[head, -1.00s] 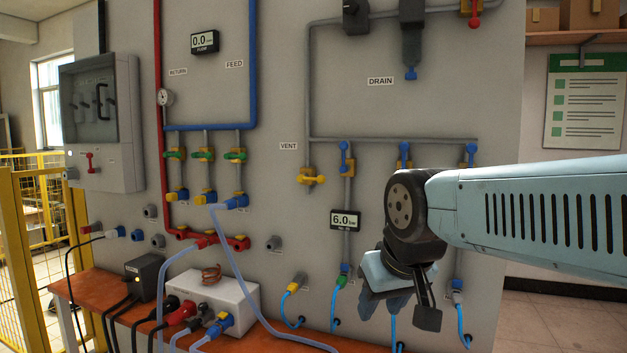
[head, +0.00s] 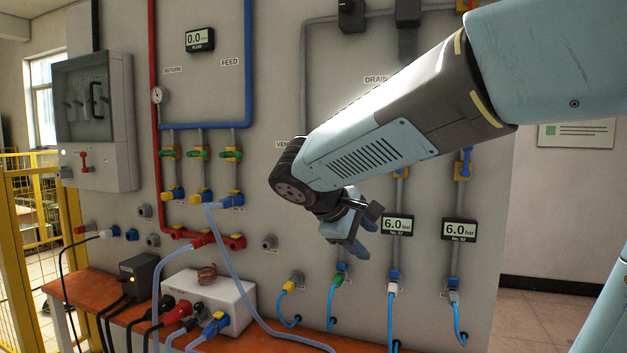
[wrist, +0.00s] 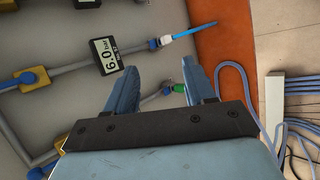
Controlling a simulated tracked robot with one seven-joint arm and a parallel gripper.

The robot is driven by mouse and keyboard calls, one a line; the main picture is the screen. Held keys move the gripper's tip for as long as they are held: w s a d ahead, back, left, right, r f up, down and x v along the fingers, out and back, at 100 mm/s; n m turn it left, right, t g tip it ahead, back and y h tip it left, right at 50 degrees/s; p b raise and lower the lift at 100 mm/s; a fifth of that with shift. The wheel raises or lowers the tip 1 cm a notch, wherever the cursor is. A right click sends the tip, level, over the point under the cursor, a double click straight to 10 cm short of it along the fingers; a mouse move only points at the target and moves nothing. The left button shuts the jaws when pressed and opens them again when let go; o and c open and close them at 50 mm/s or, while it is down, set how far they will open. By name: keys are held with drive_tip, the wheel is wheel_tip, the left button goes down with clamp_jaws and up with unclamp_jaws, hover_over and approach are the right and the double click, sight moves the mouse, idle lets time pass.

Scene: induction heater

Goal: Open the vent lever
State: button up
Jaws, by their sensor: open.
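The yellow vent lever is hidden behind my arm in the head view. Only the edge of the VENT label (head: 281,144) shows left of my arm's dark joint. My gripper (head: 350,236) is open and empty in front of the panel, pointing down, below where the vent valve stands. In the wrist view, my gripper (wrist: 155,76) has its two blue fingers spread with nothing held between them. A green hose fitting (wrist: 179,88) shows behind the right finger. I cannot pick out the vent lever in the wrist view.
Two 6.0 bar displays (head: 397,226) (head: 459,230) sit on pipes right of my gripper. Hose fittings such as the yellow one (head: 291,285) lie below it. An orange bench (head: 88,290) with a white box (head: 210,300) stands at lower left. Return and feed valves (head: 201,153) are left.

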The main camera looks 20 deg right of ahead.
drive_tip(key=w+a+r+n+t+h, duration=0.3)
drive_tip(key=w+a+r, duration=0.1)
drive_tip(key=w+a, duration=0.35)
drive_tip(key=w+a+r+n+t+h, duration=0.35)
drive_tip(key=w+a, duration=0.25)
drive_tip(key=w, duration=0.3)
drive_tip(key=x, duration=1.3)
drive_tip(key=shift+d+r, duration=0.1)
drive_tip(key=shift+r, duration=0.15)
drive_tip(key=shift+c, duration=0.3)
clamp_jaws()
drive_tip(key=shift+a, duration=0.2)
drive_tip(key=shift+f+m+y, duration=0.1)
drive_tip(key=shift+m+y, duration=0.15)
